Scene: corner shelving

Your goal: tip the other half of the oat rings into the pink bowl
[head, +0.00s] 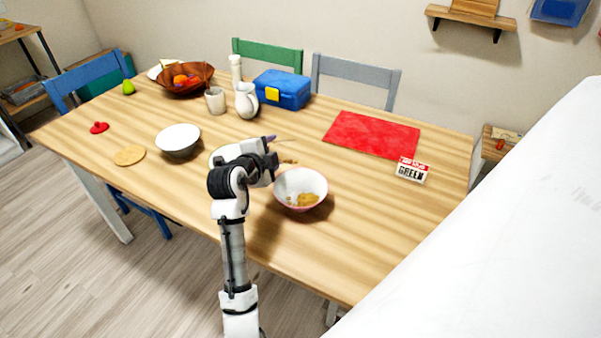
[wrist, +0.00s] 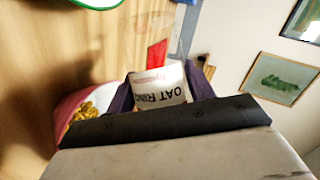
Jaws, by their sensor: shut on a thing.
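The pink bowl (head: 290,203) stands on the table just right of my gripper (head: 272,152), with a small heap of oat rings (head: 308,199) inside. In the wrist view the bowl (wrist: 67,108) and its oat rings (wrist: 84,112) show at the left. My gripper (wrist: 161,90) is shut on a clear container with a white label reading "OAT RING" (wrist: 160,87), between purple fingers. The container seems tilted over, close to the bowl. In the head view it is mostly hidden or see-through; a few brownish bits (head: 289,161) show near it. How much it holds is unclear.
A pitcher (head: 246,100), cup (head: 215,100) and blue box (head: 283,88) stand behind. A red mat (head: 372,134) and a "GREEN" card (head: 412,171) are right. The front right tabletop is clear.

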